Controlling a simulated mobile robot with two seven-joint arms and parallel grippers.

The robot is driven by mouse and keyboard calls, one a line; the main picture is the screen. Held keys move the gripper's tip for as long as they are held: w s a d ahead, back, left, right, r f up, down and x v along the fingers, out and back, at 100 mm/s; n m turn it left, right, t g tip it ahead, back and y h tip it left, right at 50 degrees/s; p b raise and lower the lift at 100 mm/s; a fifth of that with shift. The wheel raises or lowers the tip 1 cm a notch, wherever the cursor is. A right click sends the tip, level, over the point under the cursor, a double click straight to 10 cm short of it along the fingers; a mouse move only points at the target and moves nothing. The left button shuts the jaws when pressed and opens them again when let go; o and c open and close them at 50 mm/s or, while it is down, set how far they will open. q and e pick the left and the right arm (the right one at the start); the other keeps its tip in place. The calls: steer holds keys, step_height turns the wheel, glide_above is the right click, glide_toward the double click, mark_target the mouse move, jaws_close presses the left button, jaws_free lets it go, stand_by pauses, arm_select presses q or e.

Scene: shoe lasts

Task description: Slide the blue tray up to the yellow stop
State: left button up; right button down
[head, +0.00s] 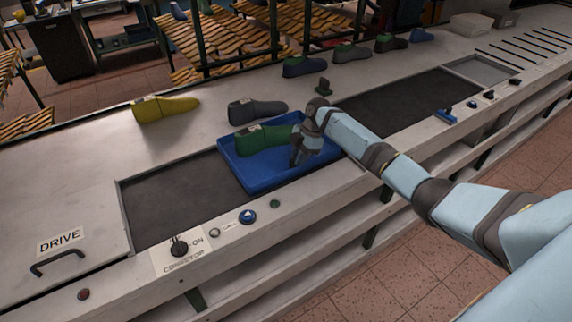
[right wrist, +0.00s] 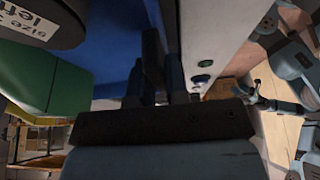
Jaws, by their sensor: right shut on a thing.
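The blue tray (head: 262,182) sits on the dark conveyor belt (head: 172,205) with a green shoe last (head: 264,138) in it. In the right wrist view the fingers (right wrist: 161,75) are beside the blue tray (right wrist: 112,35), with the green last (right wrist: 45,85) to the left. The grip itself is partly hidden. I cannot make out a yellow stop in either view.
A yellow last (head: 165,108) and a grey last (head: 257,108) stand on the counter behind the belt, with more lasts farther right. A conveyor switch (head: 179,246) and buttons line the front edge. The belt left of the tray is clear.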

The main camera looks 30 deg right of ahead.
steer(key=shift+d, duration=0.75)
steer(key=c, duration=1.1)
jaws_free()
steer(key=shift+r, duration=0.1)
steer(key=b+v, duration=0.2)
steer(key=v, duration=1.1)
steer(key=shift+r, duration=0.35)
